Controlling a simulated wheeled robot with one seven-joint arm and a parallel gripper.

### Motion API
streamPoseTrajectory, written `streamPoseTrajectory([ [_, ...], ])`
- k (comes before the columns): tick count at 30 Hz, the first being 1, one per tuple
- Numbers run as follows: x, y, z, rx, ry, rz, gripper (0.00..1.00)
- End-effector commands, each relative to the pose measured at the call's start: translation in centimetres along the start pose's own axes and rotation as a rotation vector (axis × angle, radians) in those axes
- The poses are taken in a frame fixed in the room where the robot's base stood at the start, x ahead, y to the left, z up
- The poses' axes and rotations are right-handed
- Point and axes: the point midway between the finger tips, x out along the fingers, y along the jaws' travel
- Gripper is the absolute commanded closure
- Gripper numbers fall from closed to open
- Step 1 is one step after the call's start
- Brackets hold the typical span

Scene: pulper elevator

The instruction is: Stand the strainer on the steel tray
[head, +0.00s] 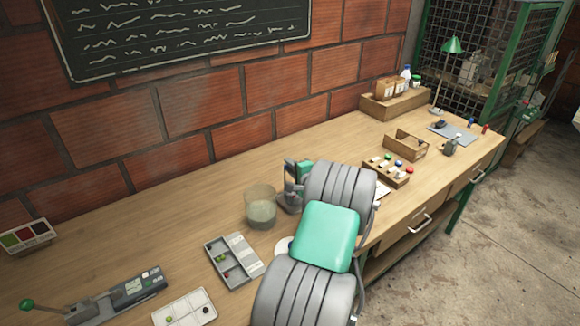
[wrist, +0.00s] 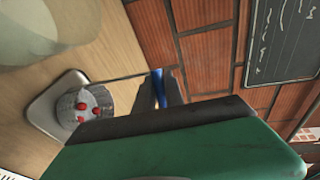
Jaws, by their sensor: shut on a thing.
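My gripper (head: 289,203) shows in the head view just right of a translucent jar, mostly behind my arm. In the wrist view its dark fingers (wrist: 160,94) are shut on the blue handle of the strainer (wrist: 158,86). A thin rod runs from the handle to the strainer's round grey mesh cup, which has several red fruits in it. The cup overlaps the steel tray (wrist: 46,105), a pale grey plate with rounded corners. I cannot tell whether the cup touches it. In the head view a pale edge, perhaps the tray (head: 283,246), shows beside my arm; the strainer is hidden.
The translucent jar (head: 261,208) stands close left of my gripper. A grey compartment box (head: 213,250), a white sorting tray (head: 184,308) and a measuring device (head: 118,296) lie to the left. Wooden boxes (head: 405,145) stand to the right. The brick wall (head: 200,97) bounds the bench behind.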

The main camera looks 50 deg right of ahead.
Motion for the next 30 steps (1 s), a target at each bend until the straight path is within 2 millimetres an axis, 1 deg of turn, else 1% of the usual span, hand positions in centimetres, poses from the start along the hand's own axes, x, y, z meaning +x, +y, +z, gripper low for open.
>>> streamPoseTrajectory([
  [1, 0.0, -0.1, 0.0, -0.001, 0.000, -0.001, 1.00],
  [2, 0.0, -0.1, 0.0, -0.001, 0.000, -0.001, 0.84],
  [9, 0.0, -0.1, 0.0, 0.000, 0.000, -0.001, 0.65],
  [11, 0.0, -0.1, 0.0, 0.000, 0.000, 0.000, 0.61],
  [17, 0.0, 0.0, 0.0, 0.001, 0.000, 0.001, 0.61],
  [20, -0.5, 0.1, -0.1, 0.001, 0.001, 0.001, 0.61],
  [23, -2.1, 0.1, -0.1, 0.001, 0.003, 0.001, 0.61],
  [27, -5.1, 0.1, -0.2, 0.001, 0.005, 0.000, 0.61],
  [30, -6.8, 0.1, -0.1, 0.000, 0.004, 0.000, 0.61],
])
